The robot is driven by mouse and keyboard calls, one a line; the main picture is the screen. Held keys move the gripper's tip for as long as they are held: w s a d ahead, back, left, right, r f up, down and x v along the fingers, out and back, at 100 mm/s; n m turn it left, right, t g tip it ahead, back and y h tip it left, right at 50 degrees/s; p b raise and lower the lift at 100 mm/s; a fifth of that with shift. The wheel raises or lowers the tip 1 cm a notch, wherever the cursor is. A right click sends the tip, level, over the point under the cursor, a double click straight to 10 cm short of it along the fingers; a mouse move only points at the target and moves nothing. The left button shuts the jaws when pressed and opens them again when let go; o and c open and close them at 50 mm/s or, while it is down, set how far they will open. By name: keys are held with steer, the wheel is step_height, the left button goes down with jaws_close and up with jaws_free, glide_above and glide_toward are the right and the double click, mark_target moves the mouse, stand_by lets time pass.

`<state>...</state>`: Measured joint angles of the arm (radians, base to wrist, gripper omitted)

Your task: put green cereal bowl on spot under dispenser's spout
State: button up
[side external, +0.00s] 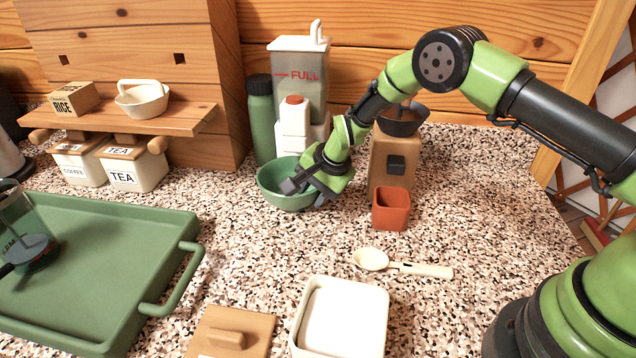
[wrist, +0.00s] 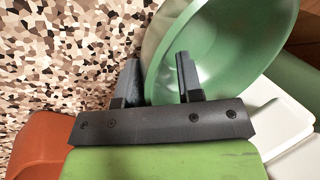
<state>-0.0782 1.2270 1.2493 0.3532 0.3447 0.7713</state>
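The green cereal bowl (side external: 283,187) stands upright on the speckled counter, just in front of the dispenser (side external: 299,75), a clear bin marked FULL on a white body. My gripper (side external: 305,188) is at the bowl's right rim. In the wrist view my gripper (wrist: 158,85) has its fingers apart, one outside the bowl (wrist: 222,45) and one over its inside, with a gap wider than the wall. The spot itself is not visible.
A terracotta cup (side external: 390,209) stands right of my gripper, before a brown grinder-like box (side external: 391,160). A green flask (side external: 260,120) stands left of the dispenser. A spoon (side external: 400,263), a white square container (side external: 341,316) and a green tray (side external: 90,265) lie nearer.

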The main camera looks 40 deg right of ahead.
steer(key=s+d+r+n+t, duration=0.1)
steer(key=s+r+n, duration=0.1)
steer(key=s+r, duration=0.55)
steer(key=s+d+r+n, duration=0.1)
steer(key=s+r, duration=0.3)
steer(key=r, duration=0.7)
steer(key=s+r+n+t, duration=0.1)
steer(key=s+r+n, duration=0.1)
steer(key=s+r, duration=0.5)
steer(key=s+d+r+n, duration=0.1)
steer(key=s+r+n, duration=0.2)
steer(key=s, duration=0.9)
steer(key=shift+s+r+n+t, duration=0.35)
steer(key=shift+r+n+t, duration=0.05)
steer(key=shift+n, duration=0.3)
